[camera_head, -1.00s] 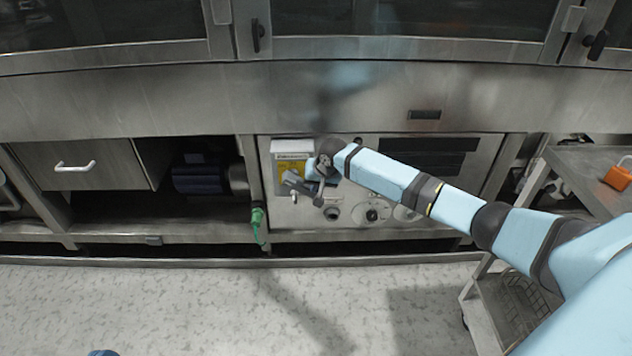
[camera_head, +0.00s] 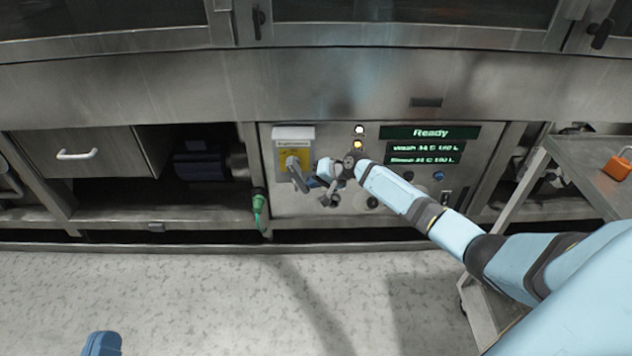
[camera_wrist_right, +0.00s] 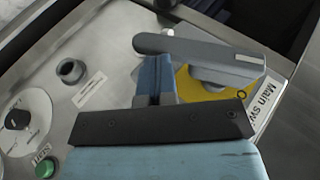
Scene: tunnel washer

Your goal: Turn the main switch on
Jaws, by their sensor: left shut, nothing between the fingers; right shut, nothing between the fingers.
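The main switch (camera_head: 296,165) is a grey lever on a yellow plate at the left of the control panel. In the head view its lever points down and slightly right. In the right wrist view the grey lever (camera_wrist_right: 205,50) lies across the top over the yellow plate, beside a partly cut-off "Main sw" label. My right gripper (camera_head: 318,176) is shut and empty, just right of the lever. In the wrist view its blue fingers (camera_wrist_right: 155,75) end close to the lever; I cannot tell if they touch. My left gripper (camera_head: 102,344) shows only as a blue tip, shut, at the bottom left.
The panel's display (camera_head: 430,133) is lit and reads "Ready", with a white and a yellow lamp lit beside it. A green plug (camera_head: 259,203) hangs left of the panel. A metal cart (camera_head: 585,165) with an orange object stands at right. The floor in front is clear.

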